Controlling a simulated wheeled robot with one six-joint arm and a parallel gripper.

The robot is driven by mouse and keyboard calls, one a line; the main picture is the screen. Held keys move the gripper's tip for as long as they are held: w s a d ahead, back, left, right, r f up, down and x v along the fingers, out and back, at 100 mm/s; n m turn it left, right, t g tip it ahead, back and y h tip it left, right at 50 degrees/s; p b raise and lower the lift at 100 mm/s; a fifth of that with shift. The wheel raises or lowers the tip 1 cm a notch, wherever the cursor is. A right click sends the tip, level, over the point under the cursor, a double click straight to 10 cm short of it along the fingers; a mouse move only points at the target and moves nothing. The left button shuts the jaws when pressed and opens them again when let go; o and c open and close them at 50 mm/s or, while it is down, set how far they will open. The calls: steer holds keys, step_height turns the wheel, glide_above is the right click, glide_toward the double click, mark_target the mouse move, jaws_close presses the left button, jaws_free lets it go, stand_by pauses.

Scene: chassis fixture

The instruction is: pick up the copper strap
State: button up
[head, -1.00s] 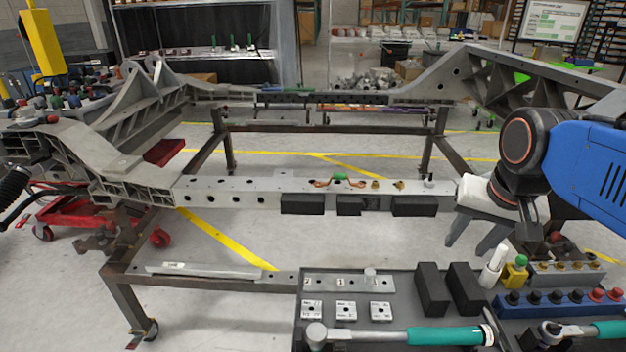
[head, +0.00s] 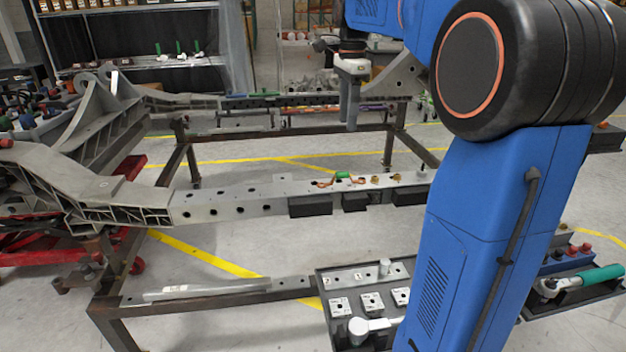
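The copper strap (head: 343,177) is a small bent copper piece with a green middle. It lies on top of the grey crossbeam (head: 270,194) in the centre of the head view. My gripper (head: 347,122) hangs with its fingers pointing down, above the strap in the picture and apart from it. The fingers overlap from this side, one a little behind the other. They look open, with nothing between them.
Brass fittings (head: 387,179) sit right of the strap on the crossbeam. Black blocks (head: 310,206) are on its near side. A tray (head: 321,290) with white blocks and a tool stands in front. My arm hides the right part of the scene.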

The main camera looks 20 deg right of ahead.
steer(key=shift+m, duration=0.3)
steer(key=f, duration=0.3)
steer(key=w+f, duration=0.1)
steer(key=f, duration=0.3)
steer(key=w+a+f, duration=0.1)
steer(key=f, duration=0.3)
steer(key=shift+d+f, duration=0.15)
steer(key=shift+f, duration=1.4)
steer(key=shift+d+f, duration=0.15)
steer(key=shift+f, duration=1.35)
steer(key=shift+c, duration=0.4)
jaws_close()
